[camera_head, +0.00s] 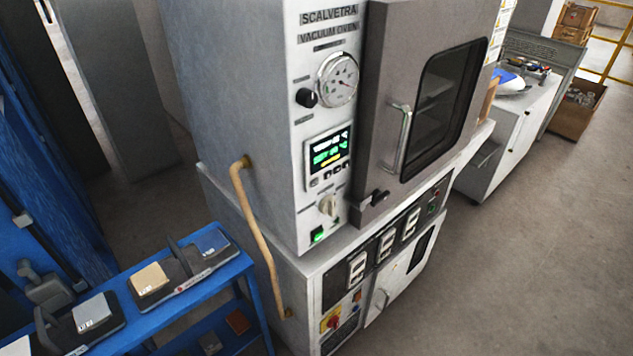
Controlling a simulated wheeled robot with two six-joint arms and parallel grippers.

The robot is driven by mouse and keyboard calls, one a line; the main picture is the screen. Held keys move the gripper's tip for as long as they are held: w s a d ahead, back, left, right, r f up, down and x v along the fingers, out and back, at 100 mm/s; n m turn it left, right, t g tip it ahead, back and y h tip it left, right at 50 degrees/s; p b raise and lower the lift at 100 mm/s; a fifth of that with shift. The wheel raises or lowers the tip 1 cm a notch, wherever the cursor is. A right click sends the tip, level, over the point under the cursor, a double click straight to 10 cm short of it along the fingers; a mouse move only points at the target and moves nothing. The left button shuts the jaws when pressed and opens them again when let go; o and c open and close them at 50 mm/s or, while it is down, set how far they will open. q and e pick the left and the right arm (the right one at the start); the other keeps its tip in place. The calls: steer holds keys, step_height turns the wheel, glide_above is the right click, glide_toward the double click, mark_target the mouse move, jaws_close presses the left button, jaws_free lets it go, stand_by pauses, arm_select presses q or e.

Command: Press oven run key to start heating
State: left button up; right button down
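The vacuum oven (235,110) stands upright in the middle, its grey door (385,75) shut and its window dark inside. On its white front strip is a lit controller display (329,149) with green and yellow readouts. A row of small dark keys (328,175) sits under the display. Their labels are too small to read, so I cannot tell which is the run key. A green-lit switch (318,236) is lower on the strip, below a pale rotary knob (327,205). Neither of my grippers is seen in the head view.
A blue bench (190,300) with tiles in dark holders stands at the lower left. A tan hose (258,230) runs down the oven's left side. The door handle (401,135) sticks out right of the panel. Floor (520,250) is clear at right.

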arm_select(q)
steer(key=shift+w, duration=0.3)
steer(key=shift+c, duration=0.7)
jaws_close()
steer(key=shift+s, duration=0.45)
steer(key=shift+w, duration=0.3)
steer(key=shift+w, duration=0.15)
